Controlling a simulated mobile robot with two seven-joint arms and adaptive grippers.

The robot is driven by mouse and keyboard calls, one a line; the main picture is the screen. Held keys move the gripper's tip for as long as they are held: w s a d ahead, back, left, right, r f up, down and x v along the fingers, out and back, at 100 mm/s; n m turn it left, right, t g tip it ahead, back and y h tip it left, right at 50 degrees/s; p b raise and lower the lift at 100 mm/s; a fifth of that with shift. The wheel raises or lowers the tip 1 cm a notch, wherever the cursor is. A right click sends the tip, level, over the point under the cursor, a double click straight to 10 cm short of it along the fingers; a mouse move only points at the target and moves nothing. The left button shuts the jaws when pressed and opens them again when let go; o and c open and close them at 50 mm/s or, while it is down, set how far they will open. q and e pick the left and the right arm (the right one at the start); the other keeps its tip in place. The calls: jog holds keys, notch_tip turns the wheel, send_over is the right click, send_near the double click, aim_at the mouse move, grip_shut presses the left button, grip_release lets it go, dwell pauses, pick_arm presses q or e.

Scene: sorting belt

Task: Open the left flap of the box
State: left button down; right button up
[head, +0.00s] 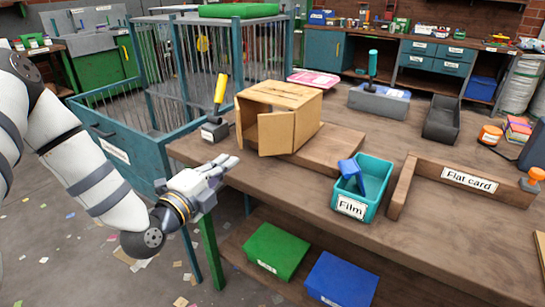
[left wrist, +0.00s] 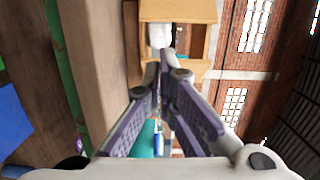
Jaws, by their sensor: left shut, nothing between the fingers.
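The cardboard box (head: 295,101) sits on a raised wooden board on the workbench. Its open side faces my left gripper, with a dark gap between the left flap (head: 246,121) and the right flap (head: 276,133), which stands out. My left gripper (head: 231,161) is shut and empty at the bench's near edge, in front of and below the box, apart from it. In the left wrist view the fingers (left wrist: 164,72) point toward the box (left wrist: 178,10); a whitish thing (left wrist: 160,36) shows at its opening. My right gripper is out of view.
A teal Film bin (head: 374,204) holding a blue item and a wooden Flat card tray (head: 428,168) lie to the right. The bench front between them is bare.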

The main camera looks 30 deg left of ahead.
aim_at(238, 123)
pick_arm(q)
jog(key=w, duration=0.3)
jog(key=w+b, duration=0.1)
jog(key=w, duration=0.2)
jog(key=w+a+b, duration=0.1)
jog(key=w, duration=0.2)
jog(key=shift+w, duration=0.25)
jog(key=shift+w+r, duration=0.15)
jog(key=shift+w, duration=0.25)
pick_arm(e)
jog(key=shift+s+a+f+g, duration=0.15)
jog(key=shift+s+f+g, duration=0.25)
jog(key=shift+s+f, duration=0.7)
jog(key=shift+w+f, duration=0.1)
